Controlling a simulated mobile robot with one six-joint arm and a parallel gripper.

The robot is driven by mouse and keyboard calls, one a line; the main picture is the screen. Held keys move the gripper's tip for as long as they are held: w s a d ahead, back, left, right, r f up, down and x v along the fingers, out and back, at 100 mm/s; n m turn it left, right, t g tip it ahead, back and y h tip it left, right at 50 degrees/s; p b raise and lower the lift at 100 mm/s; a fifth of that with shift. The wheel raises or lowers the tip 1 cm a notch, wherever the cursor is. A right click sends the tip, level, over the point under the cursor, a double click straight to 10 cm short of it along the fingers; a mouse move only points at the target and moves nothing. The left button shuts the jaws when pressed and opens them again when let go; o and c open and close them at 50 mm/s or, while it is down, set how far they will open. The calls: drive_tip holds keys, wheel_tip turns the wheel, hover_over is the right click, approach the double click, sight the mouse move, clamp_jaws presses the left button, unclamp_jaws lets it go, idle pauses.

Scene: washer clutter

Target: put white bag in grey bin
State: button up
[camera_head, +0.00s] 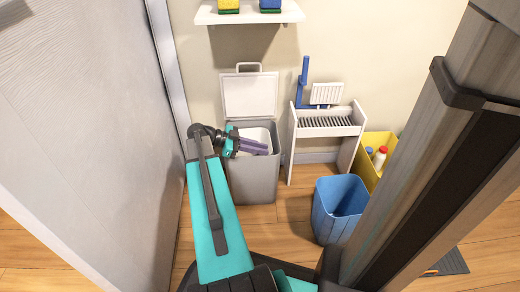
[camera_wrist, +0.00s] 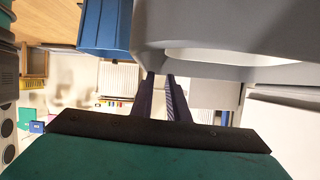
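The grey bin (camera_head: 253,178) stands against the wall with its lid (camera_head: 250,96) raised. A white surface (camera_head: 262,133) shows in the bin's mouth; I cannot tell whether it is the white bag or a liner. No separate white bag is clearly visible. My gripper (camera_head: 265,149) is over the bin's opening, its dark purple fingers pointing right and roughly level. In the wrist view the fingers (camera_wrist: 160,76) are apart with a narrow gap and nothing visible between them. The grey bin (camera_wrist: 205,25) fills the upper right there, with a pale strip beside it.
A blue bin (camera_head: 338,208) stands on the floor to the right. A white rack (camera_head: 325,122) and a yellow bin (camera_head: 374,157) with bottles are beside the grey bin. A shelf (camera_head: 250,16) hangs above. A large pale panel (camera_head: 85,130) closes the left side.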

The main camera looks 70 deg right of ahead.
drive_tip(key=p+v, duration=0.4)
drive_tip(key=v, duration=0.8)
idle(0.5)
